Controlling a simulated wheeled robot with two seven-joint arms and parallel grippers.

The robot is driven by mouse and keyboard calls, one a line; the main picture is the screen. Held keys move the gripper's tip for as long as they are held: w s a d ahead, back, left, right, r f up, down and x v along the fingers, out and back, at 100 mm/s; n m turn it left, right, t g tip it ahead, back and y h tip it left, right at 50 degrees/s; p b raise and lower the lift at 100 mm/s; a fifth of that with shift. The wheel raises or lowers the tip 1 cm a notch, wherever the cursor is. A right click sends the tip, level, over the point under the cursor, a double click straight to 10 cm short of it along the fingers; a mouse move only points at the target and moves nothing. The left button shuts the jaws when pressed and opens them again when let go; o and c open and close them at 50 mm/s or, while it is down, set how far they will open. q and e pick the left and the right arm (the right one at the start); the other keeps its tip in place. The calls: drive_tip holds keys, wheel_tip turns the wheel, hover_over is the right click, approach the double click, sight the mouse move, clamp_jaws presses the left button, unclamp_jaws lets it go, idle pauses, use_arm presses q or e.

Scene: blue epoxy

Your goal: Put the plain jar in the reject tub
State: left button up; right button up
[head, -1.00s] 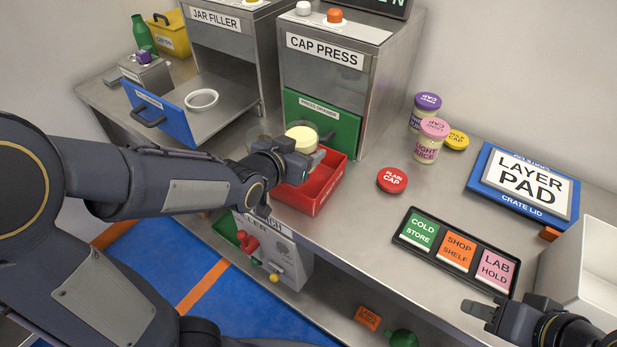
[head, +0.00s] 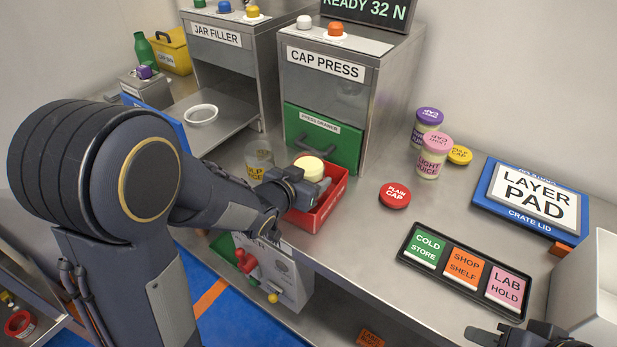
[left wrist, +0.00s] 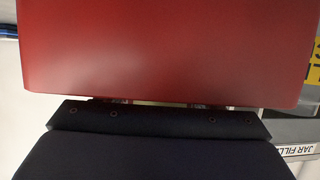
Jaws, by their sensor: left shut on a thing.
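The plain jar (head: 309,168), with a pale cream top, is at the red tub (head: 329,203), in front of the green press drawer. My left gripper (head: 313,187) is shut on it and hides much of its body. The jar's lower part is hidden, so I cannot tell whether it touches the tub's floor. A red surface of the tub fills most of the left wrist view (left wrist: 165,50), close to the gripper. My right gripper (head: 486,337) is at the bottom right edge, partly cut off; its opening is unclear.
A pulp juice jar (head: 258,163) stands just left of the tub. A red plain cap (head: 395,195) lies to the right, with light juice jar (head: 433,158) behind. The label tray (head: 470,267) and layer pad (head: 531,197) are farther right. Bare bench lies between.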

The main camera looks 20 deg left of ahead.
use_arm(q)
drive_tip(key=shift+f+b, duration=0.45)
drive_tip(key=shift+b, duration=0.05)
drive_tip(key=o, duration=1.2)
drive_tip(key=shift+c, duration=0.2)
drive_tip(key=shift+r, duration=0.1)
drive_tip(key=shift+r+p, duration=0.35)
drive_tip(key=shift+p, duration=0.25)
drive_tip(key=shift+r+p, duration=0.55)
drive_tip(key=v, duration=0.3)
drive_tip(key=shift+s+a, duration=0.1)
drive_tip(key=shift+s, duration=0.25)
drive_tip(key=s+a+r+n+g+p, duration=0.2)
drive_tip(key=s+g, duration=0.1)
drive_tip(key=s, duration=0.9)
drive_tip(key=s+a+r+n+g+p, duration=0.1)
drive_tip(key=s+a+r+n+g, duration=0.1)
drive_tip(key=s, duration=1.1)
drive_tip(key=shift+a+r+n+g+p, duration=0.4)
drive_tip(key=shift+a+r+g, duration=0.1)
drive_tip(key=shift+g, duration=0.6)
